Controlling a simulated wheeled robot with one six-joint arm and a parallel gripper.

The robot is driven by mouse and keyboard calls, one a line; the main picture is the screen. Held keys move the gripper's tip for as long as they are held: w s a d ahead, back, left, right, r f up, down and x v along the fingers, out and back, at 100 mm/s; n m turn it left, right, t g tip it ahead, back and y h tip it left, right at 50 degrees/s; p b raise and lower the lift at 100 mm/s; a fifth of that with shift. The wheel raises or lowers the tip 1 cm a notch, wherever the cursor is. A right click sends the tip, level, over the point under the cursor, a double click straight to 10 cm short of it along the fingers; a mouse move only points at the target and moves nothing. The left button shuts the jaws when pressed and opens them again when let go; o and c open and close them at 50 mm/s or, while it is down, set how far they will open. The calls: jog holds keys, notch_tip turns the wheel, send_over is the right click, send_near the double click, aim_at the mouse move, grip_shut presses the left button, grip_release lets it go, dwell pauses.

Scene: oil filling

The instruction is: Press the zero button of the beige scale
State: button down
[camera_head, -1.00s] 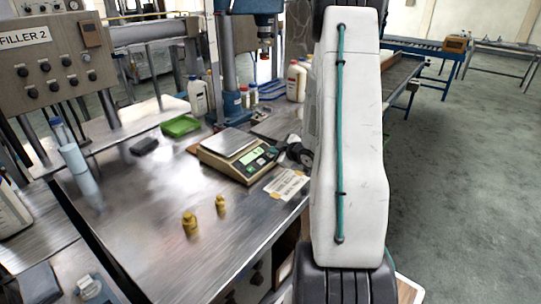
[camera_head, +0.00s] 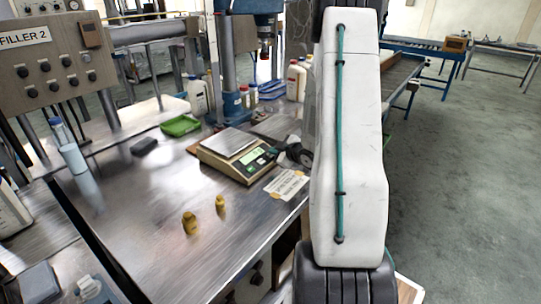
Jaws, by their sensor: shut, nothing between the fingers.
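The beige scale (camera_head: 216,163) stands on the steel table, with a bare silver weighing plate (camera_head: 229,144) on top. Its front panel (camera_head: 258,164) faces right and toward me, with a lit green display and small buttons. The button labels are too small to read, so I cannot tell which is zero. My dark gripper (camera_head: 279,151) reaches in from behind my white arm to the panel's right end. It is shut and empty. Its tips are small in view, and I cannot tell whether they touch the panel.
A printed card (camera_head: 287,184) lies in front of the scale. A green tray (camera_head: 181,125) and a dark block (camera_head: 144,146) lie behind. White bottles (camera_head: 197,95) stand at the back. My arm hides the table's right side.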

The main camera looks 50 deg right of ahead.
jog(key=shift+s+r, duration=0.2)
jog(key=shift+r, duration=0.35)
jog(key=shift+s+d+r, duration=0.1)
jog(key=shift+s+r, duration=0.2)
jog(key=shift+r, duration=0.5)
jog(key=shift+s+a+r, duration=0.1)
jog(key=shift+s+r, duration=0.2)
jog(key=shift+r, duration=0.45)
jog(key=shift+s+d+r, duration=0.1)
jog(key=shift+s+r, duration=0.2)
jog(key=shift+r, duration=0.5)
